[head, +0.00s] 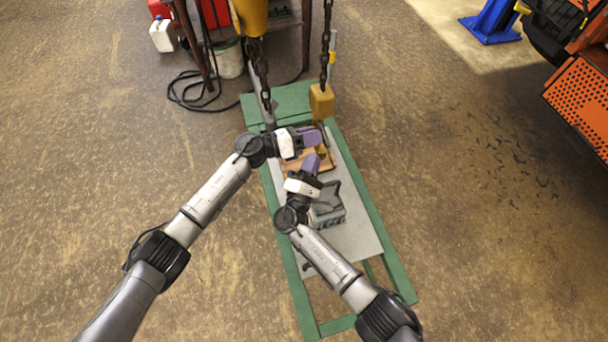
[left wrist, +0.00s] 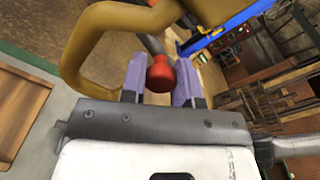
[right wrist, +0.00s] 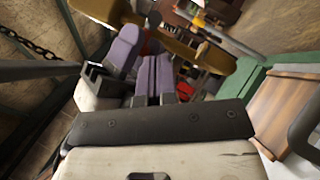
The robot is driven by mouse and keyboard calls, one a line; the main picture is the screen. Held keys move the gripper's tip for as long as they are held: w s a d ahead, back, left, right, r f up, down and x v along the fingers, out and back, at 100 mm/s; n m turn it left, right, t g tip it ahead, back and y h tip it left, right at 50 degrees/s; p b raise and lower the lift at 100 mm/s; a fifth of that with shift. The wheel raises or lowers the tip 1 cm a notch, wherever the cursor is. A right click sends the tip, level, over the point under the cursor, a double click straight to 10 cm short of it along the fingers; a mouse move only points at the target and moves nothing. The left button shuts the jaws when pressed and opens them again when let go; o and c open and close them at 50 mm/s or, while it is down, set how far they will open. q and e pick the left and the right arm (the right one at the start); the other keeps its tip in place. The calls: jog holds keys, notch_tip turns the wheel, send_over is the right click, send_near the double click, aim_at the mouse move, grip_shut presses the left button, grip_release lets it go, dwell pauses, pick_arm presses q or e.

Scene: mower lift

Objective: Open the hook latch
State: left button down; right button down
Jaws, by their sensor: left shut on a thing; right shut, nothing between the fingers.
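The yellow hook (left wrist: 95,35) curves across the left wrist view and hangs below a yellow block (head: 321,101) on a chain. A grey latch lever with a red knob (left wrist: 160,75) stands by the hook. My left gripper (left wrist: 160,82) is shut on this lever, with the red knob between its purple fingers; in the head view it (head: 318,137) largely covers the hook. My right gripper (head: 315,160) is just below the left one, shut and empty. In the right wrist view its fingertips (right wrist: 155,60) are close beside a left finger (right wrist: 124,48) and the hook (right wrist: 195,56).
Below is a green-framed table (head: 375,240) with a grey top. It holds a wooden tray (head: 324,162) and a dark grey block-like part (head: 328,207). A second chain (head: 260,75) hangs at left. The orange machine (head: 580,105) stands right, with clear floor between.

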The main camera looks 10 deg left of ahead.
jog(key=shift+w+d+r, duration=0.2)
jog(key=shift+d+r, duration=0.2)
jog(key=shift+d, duration=0.1)
jog(key=shift+w+d+r, duration=0.2)
jog(key=shift+d+r, duration=0.15)
jog(key=shift+d, duration=0.15)
pick_arm(q)
jog(key=shift+s, duration=0.1)
pick_arm(e)
jog(key=shift+d+r, duration=0.35)
jog(key=shift+r, duration=0.2)
jog(key=shift+w, duration=0.1)
pick_arm(q)
jog(key=c, duration=1.2)
grip_release()
jog(key=shift+a+f, duration=0.1)
jog(key=shift+o, duration=0.4)
